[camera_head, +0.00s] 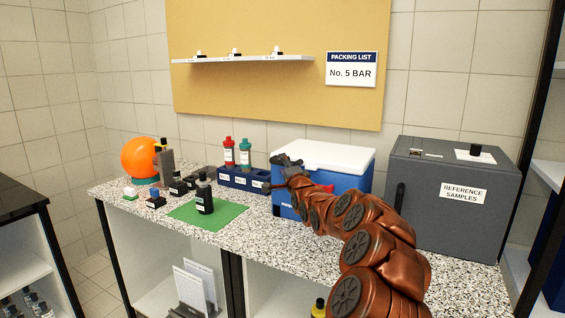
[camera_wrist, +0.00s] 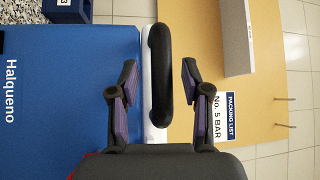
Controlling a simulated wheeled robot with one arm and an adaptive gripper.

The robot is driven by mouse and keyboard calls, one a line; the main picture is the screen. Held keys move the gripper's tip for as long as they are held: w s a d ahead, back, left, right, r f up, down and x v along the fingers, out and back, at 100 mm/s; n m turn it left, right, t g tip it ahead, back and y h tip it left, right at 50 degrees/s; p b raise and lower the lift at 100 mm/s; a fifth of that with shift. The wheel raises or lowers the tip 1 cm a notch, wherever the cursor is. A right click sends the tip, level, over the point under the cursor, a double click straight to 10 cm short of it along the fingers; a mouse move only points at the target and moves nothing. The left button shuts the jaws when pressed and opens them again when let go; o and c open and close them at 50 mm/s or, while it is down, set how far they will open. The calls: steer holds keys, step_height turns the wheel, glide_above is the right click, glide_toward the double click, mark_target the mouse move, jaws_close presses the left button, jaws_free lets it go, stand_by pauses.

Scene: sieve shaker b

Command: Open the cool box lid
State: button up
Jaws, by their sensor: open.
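The blue cool box (camera_head: 351,180) stands on the speckled bench with its white lid (camera_head: 325,154) lying closed on top. In the wrist view its blue front (camera_wrist: 60,95) fills the left side, and a thin white strip of the lid (camera_wrist: 150,133) shows. A black handle (camera_wrist: 160,60) runs along that strip. My gripper (camera_head: 284,166) is at the box's front left edge, near lid height. In the wrist view my gripper (camera_wrist: 159,70) is open, with a finger on either side of the handle. Contact with the handle cannot be told.
A grey reference samples cabinet (camera_head: 456,195) stands right of the box. A dark blue rack (camera_head: 240,179) with red and green bottles is close on its left. A black bottle (camera_head: 204,194) stands on a green mat (camera_head: 222,215). A shelf (camera_head: 245,59) is on the board above.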

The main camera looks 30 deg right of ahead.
steer(key=shift+x, duration=0.8)
steer(key=shift+r, duration=0.1)
jaws_close()
